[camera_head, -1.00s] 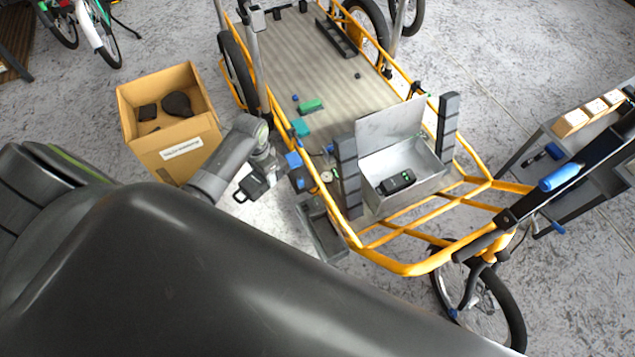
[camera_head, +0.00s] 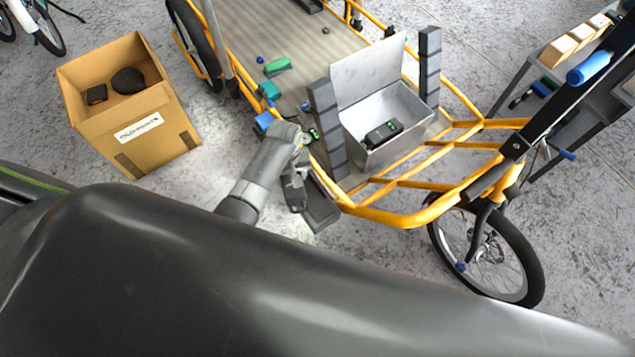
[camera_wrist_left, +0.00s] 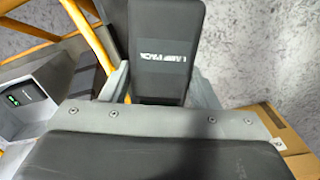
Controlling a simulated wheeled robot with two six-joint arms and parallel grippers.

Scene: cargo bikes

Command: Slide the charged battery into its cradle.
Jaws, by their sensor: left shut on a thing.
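My left gripper (camera_head: 297,172) is shut on a dark pack (camera_head: 294,194), which hangs from it beside the cargo bike. In the left wrist view the held pack (camera_wrist_left: 166,40) is black, with a white label that seems to read "LAMP PACK". A grey tray-like cradle (camera_head: 321,212) sits low on the bike's near side, just right of the pack; I cannot tell whether they touch. A second black battery (camera_head: 382,134) with a green light lies in the open silver box (camera_head: 412,131). My right gripper is out of view.
A cardboard box (camera_head: 158,122) with dark items in it stands at the left. The yellow bike frame (camera_head: 400,219) and a stacked grey post (camera_head: 328,125) are close to my gripper. Small green and blue pieces (camera_head: 278,67) lie on the bed. A grey bench (camera_head: 590,75) stands at right.

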